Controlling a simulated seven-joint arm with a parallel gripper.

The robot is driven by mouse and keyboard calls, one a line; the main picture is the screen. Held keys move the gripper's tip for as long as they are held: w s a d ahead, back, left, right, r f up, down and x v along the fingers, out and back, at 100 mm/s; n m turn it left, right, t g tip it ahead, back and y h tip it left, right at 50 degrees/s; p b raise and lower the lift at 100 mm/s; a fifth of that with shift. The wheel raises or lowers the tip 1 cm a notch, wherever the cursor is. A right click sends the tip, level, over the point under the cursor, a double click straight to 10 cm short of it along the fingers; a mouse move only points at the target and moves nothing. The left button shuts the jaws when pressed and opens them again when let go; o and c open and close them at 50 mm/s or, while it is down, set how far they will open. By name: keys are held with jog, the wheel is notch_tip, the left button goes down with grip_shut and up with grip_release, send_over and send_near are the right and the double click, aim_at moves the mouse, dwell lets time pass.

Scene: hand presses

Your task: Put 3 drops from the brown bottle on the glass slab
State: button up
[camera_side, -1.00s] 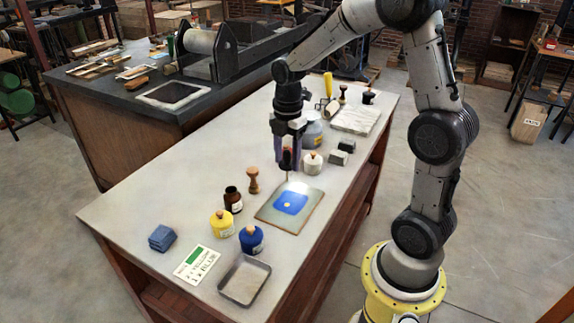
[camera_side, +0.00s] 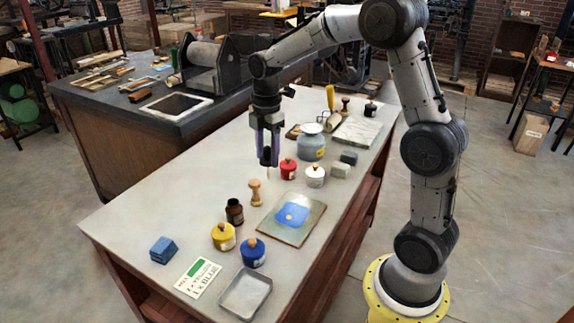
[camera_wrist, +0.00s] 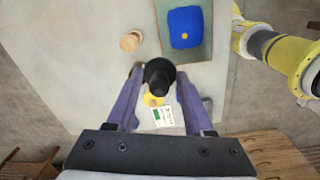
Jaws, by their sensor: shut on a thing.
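The glass slab (camera_side: 313,213) lies flat on the bench with a blue patch (camera_side: 283,213) on it and a small yellow spot in the blue. The slab (camera_wrist: 206,48) also shows at the top of the wrist view. The brown bottle (camera_side: 234,211) stands upright and uncapped left of the slab; I cannot pick it out in the wrist view. My gripper (camera_side: 268,160) is shut on a dropper with a black bulb (camera_wrist: 159,75). It holds the dropper upright in the air, up and left of the slab in the side view. The thin tip points down, clear of everything.
A wooden pestle-like piece (camera_side: 256,193) stands between bottle and gripper. Yellow (camera_side: 223,237), blue (camera_side: 253,252), red (camera_side: 288,168) and white (camera_side: 315,176) lidded jars surround the slab. A card (camera_side: 198,277), metal tray (camera_side: 246,294) and blue block (camera_side: 163,250) sit in front.

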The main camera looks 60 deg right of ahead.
jog(key=w+a+n, duration=0.1)
jog(key=w+a, duration=0.5)
jog(key=w, duration=0.2)
notch_tip(320, 180, down, 10)
jog(key=shift+s+a+f, duration=0.25)
jog(key=shift+s+a, duration=0.05)
dwell(0.7)
dwell(0.7)
notch_tip(320, 180, up, 9)
dwell(1.2)
jog(key=shift+w, duration=0.1)
